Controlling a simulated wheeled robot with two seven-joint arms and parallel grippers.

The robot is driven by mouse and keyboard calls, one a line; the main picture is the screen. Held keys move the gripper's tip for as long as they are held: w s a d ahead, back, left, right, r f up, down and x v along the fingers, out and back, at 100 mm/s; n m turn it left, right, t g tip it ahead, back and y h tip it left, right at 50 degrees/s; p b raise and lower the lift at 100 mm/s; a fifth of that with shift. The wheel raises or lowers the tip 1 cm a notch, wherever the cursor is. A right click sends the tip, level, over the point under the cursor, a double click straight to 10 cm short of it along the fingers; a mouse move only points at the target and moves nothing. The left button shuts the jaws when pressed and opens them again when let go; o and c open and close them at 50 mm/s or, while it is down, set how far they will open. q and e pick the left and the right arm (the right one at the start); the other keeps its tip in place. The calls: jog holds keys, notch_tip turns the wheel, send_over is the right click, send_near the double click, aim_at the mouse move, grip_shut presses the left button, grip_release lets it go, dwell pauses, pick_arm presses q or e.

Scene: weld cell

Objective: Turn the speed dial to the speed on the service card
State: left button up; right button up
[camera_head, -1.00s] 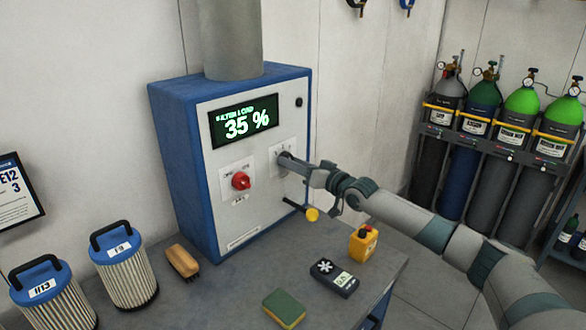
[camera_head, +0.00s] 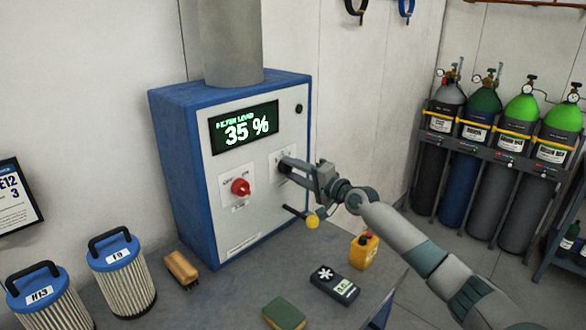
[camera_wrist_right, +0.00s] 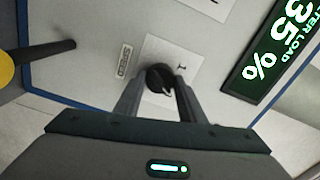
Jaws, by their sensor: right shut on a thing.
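The blue and grey extractor unit (camera_head: 172,150) stands at the back of the bench. Its screen (camera_head: 243,127) reads 35 %. The black speed dial (camera_wrist_right: 158,78) sits on a white plate beside a SPEED label (camera_wrist_right: 124,61) in the right wrist view. The card (camera_head: 14,195) at the left edge is cut off and shows "E12" and "3". My left gripper is not in view.
A red rotary switch (camera_head: 240,187) is left of the dial. A lever with a yellow knob (camera_head: 312,221) sticks out below my right gripper.

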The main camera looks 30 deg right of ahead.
jog(key=shift+m+p, duration=0.5)
jog(key=shift+m, duration=0.8)
jog(key=o, duration=1)
jog(key=shift+d, duration=0.1)
jog(key=shift+o, duration=0.2)
jog(key=shift+s, duration=0.1)
jog(key=b+v, duration=0.4)
jog(key=v, duration=1.3)
jog(key=shift+b, duration=0.35)
jog(key=shift+s+d+f, duration=0.1)
